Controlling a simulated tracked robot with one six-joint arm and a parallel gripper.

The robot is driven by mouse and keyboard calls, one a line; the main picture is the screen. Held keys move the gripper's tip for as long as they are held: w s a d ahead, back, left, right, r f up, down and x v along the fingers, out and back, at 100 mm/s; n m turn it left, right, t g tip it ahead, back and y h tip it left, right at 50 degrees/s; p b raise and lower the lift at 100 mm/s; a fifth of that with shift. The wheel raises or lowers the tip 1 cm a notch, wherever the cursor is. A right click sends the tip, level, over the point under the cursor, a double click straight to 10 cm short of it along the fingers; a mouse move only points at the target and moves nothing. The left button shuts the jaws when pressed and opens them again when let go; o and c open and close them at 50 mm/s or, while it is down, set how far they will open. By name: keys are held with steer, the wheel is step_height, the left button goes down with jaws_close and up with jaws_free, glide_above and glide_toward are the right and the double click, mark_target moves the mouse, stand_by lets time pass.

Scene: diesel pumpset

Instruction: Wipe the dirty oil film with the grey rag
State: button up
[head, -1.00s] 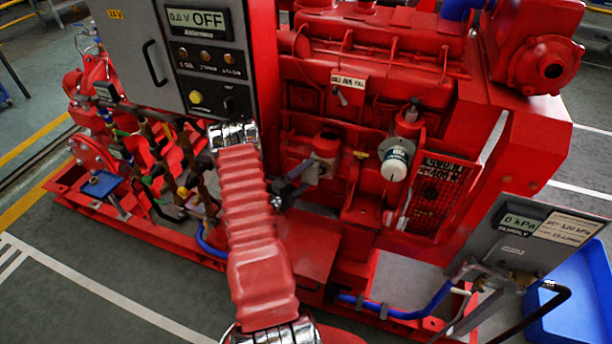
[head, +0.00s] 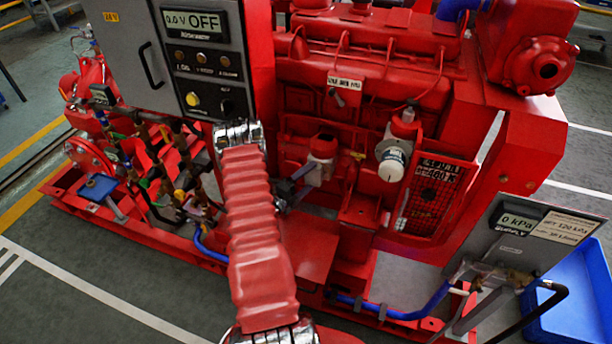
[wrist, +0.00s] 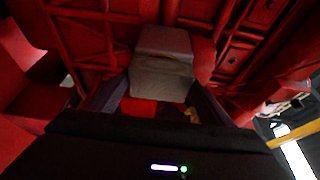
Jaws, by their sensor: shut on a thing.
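The grey rag (wrist: 158,78) is a folded grey pad between my two fingers in the wrist view. My gripper (wrist: 158,94) is shut on it, one dark finger on each side. In the head view my gripper (head: 298,182) is small and partly hidden behind my red arm sleeve, low in front of the red engine. A pale grey patch at its tip may be the rag, but I cannot tell it from the engine parts there. I cannot make out the oil film in either view. Whether the rag touches a surface is unclear.
The red engine (head: 365,75) stands close ahead, with a white filter (head: 392,163) and a mesh guard (head: 430,200) right of my gripper. A grey control panel (head: 192,55) stands left. A gauge board (head: 520,235) and a blue tray (head: 575,320) are at the lower right.

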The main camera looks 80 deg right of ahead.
steer(key=shift+s+a, duration=0.1)
steer(key=shift+s, duration=0.55)
steer(key=shift+s, duration=1.75)
steer(key=shift+a, duration=0.1)
steer(key=shift+w, duration=0.2)
steer(key=shift+w+d, duration=0.25)
steer(key=shift+w, duration=1.05)
steer(key=shift+w+d, duration=0.1)
steer(key=shift+w, duration=0.25)
steer(key=shift+w+r, duration=0.1)
